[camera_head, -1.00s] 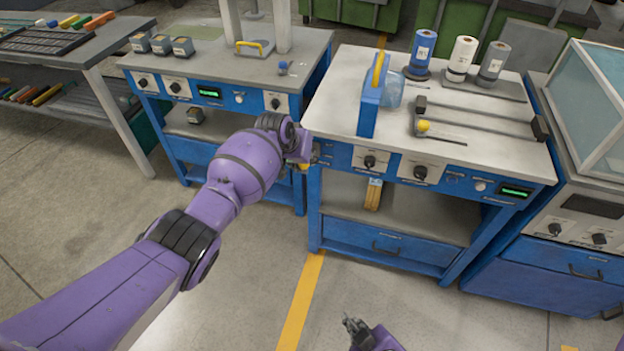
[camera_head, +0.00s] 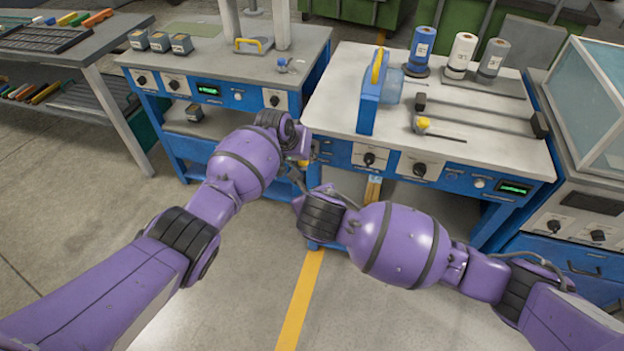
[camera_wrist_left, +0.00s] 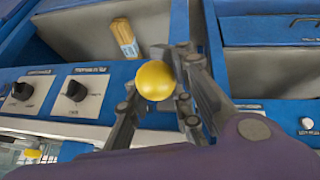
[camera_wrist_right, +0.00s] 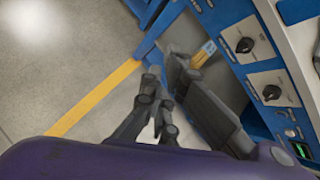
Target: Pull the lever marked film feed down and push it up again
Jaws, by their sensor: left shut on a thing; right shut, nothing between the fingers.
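The lever's round yellow knob (camera_wrist_left: 154,80) is in the left wrist view, in front of a blue bench panel. My left gripper (camera_wrist_left: 160,98) is shut on it, with fingers on both sides. The lever's shaft and its film feed marking cannot be made out. In the head view my left gripper (camera_head: 301,160) is at the left front corner of the middle bench, mostly hidden by its own wrist. My right gripper (camera_wrist_right: 162,78) is shut and empty, in front of the same bench and below its panel. In the head view my right wrist largely hides it.
The middle bench (camera_head: 340,108) carries a blue frame with a yellow handle (camera_head: 368,100), several rolls and a rail with another yellow knob (camera_head: 422,124). Dark rotary knobs (camera_head: 369,159) line its front panel. A wooden block (camera_wrist_right: 203,55) is on its lower shelf.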

